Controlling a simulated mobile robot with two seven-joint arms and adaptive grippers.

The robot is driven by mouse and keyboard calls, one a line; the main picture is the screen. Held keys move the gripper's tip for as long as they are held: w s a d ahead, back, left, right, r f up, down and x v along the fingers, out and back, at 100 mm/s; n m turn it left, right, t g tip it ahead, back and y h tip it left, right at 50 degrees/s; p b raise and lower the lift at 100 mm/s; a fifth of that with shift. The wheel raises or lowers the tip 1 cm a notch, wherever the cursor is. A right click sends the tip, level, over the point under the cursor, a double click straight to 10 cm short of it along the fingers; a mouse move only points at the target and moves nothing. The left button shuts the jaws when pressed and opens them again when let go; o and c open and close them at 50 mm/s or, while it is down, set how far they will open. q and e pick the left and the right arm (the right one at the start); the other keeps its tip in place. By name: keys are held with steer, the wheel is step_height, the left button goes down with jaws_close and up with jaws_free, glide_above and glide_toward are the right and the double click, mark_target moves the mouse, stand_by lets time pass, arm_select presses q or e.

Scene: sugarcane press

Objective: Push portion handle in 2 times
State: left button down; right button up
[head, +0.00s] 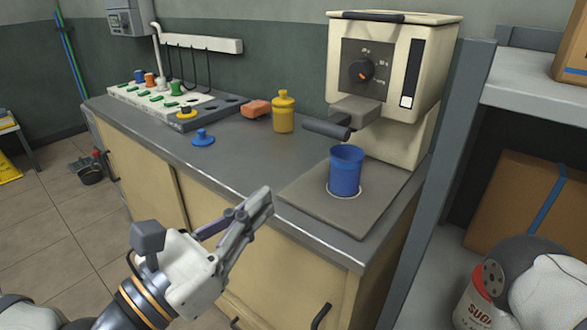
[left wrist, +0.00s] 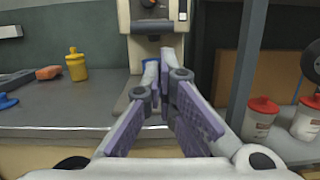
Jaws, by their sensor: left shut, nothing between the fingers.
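The cream dispenser (head: 437,48) stands at the counter's right end, with a dial on its front. Its portion handle (head: 326,129) is a dark grip that sticks out to the left below the front panel. A blue cup (head: 346,172) stands upright on the grey plate under the dispenser. My left gripper (head: 262,198) is shut and empty in front of the counter's front edge, lower than the handle and apart from it. In the left wrist view the gripper's fingers (left wrist: 163,72) point at the dispenser (left wrist: 152,52) and hide most of the cup and handle. My right gripper is not in view.
A yellow bottle (head: 284,112), an orange block (head: 256,109) and a blue knobbed piece (head: 203,138) sit on the counter left of the dispenser. A grey post (head: 444,170) and shelf stand close on the right. The front middle of the counter is clear.

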arm_select(q)
steer(key=shift+w+a+r, duration=0.15)
steer(key=shift+a+r, duration=0.15)
steer(key=shift+r, duration=0.15)
steer(key=b, duration=0.6)
glide_toward(325, 133)
steer(key=p+x, duration=0.2)
steer(key=x, duration=0.3)
steer(key=shift+w+d+r, duration=0.15)
steer(key=shift+w+d, duration=0.45)
steer(key=shift+w, duration=0.1)
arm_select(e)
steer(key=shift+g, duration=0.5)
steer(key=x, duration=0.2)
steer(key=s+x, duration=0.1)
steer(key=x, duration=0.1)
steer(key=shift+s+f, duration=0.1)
